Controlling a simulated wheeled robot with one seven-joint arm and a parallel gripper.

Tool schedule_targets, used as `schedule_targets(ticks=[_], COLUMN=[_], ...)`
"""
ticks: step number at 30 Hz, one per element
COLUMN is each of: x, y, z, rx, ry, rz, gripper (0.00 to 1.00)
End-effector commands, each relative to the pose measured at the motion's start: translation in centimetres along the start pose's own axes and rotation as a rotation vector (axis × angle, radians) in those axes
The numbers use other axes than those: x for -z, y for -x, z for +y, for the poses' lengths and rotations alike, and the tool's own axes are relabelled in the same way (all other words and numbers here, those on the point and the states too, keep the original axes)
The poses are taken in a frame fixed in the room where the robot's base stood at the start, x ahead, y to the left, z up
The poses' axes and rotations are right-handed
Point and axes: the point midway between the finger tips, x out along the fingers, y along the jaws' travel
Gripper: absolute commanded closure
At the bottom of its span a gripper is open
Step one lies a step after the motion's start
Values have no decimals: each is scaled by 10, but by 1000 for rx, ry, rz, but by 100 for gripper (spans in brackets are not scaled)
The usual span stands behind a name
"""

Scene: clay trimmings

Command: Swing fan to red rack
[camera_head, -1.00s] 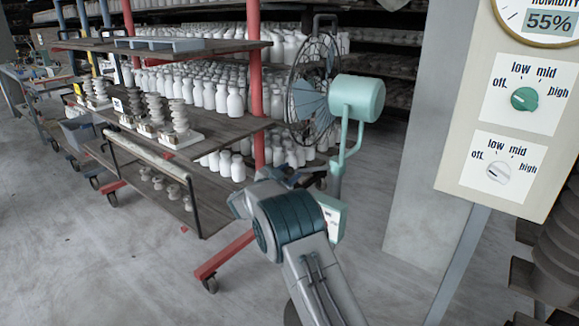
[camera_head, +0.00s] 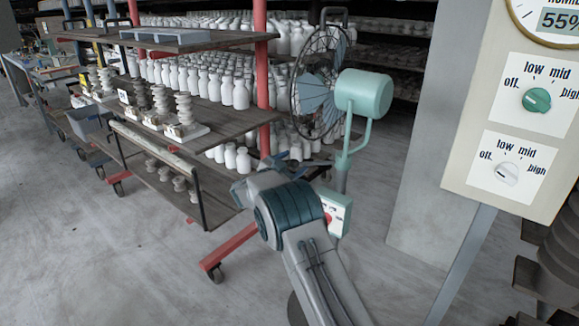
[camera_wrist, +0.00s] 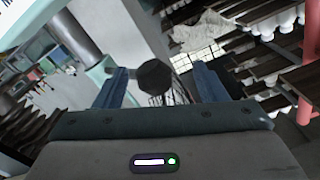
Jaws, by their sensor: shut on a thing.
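The fan (camera_head: 363,95) stands right of centre in the head view, with a pale teal motor housing, a dark wire cage (camera_head: 318,85) and a teal yoke on a pole. Its cage faces left and away, towards the shelves. The red rack (camera_head: 263,100), with red posts and dark shelves, stands left of it, full of white bottles. My gripper (camera_head: 280,164) is just left of the fan's pole in the head view, partly hidden by my wrist. In the wrist view my gripper (camera_wrist: 160,86) has its blue fingers either side of a dark faceted knob (camera_wrist: 153,76), shut on it.
A control panel (camera_head: 515,130) with a green and a white dial stands at the right, beside a grey pillar (camera_head: 420,130). A small box (camera_head: 337,215) hangs on the fan pole. A red caster leg (camera_head: 228,248) juts out near my arm. The floor at front left is clear.

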Motion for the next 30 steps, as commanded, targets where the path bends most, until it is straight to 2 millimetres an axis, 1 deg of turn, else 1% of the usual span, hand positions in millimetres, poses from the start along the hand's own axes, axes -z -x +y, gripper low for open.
schedule_targets(ticks=[1, 11, 15, 17, 20, 24, 27, 30], x=[6, 6, 7, 7, 5, 3, 2, 2], y=[-9, -9, -2, 7, 31, 70, 93, 112], z=[3, 3, 3, 3, 0, -2, -1, 0], rx=[1, 1, -1, 1, 5, 10, 8, 6], ry=[1, 1, 1, 1, 1, 1, 1, 1], rz=[10, 10, 10, 9, 5, 1, 1, 1], gripper=[48, 48, 48, 48, 48, 48, 48, 48])
